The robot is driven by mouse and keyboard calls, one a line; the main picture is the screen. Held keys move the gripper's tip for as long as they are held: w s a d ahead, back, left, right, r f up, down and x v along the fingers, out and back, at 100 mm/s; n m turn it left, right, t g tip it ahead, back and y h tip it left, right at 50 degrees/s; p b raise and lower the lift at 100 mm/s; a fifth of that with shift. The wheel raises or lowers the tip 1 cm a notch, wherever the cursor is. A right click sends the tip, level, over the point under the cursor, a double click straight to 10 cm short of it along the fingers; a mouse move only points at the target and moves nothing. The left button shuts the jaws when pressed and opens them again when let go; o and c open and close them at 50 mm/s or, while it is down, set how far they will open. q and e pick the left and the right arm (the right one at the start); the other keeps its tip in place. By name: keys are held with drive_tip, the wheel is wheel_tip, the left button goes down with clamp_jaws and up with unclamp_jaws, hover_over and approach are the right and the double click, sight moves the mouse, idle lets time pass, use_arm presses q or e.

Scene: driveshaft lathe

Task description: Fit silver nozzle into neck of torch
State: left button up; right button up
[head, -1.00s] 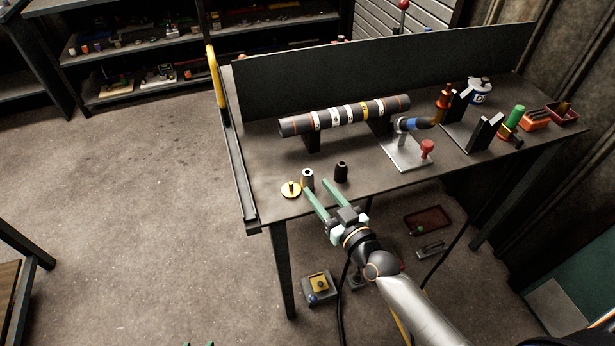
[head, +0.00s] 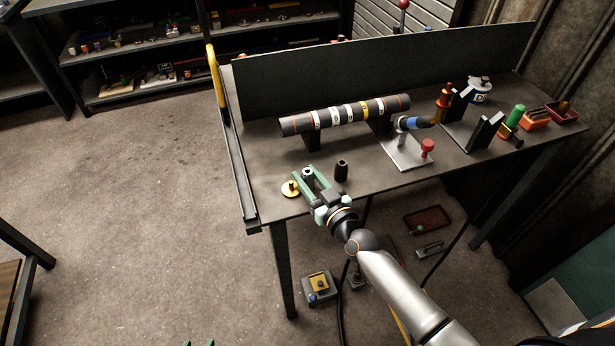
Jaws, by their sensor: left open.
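The silver nozzle (head: 308,172) stands upright near the front left of the dark workbench, partly hidden by my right gripper (head: 308,172). That gripper reaches in from the lower right, its green fingers on either side of the nozzle; they look spread, and contact is not clear. What looks like the torch neck (head: 411,123), with a blue band, sits on a grey stand plate (head: 407,153) with a red knob. Only the green tips of my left gripper (head: 198,343) show at the bottom edge, apart and far from the bench.
A black cup-like part (head: 341,171) stands just right of the silver nozzle, and a brass disc (head: 290,190) lies left of it. A banded dark shaft (head: 345,114) lies on supports behind. Black blocks, a green cylinder (head: 517,115) and trays crowd the right side.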

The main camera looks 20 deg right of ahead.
clamp_jaws()
drive_tip(key=shift+r, duration=0.1)
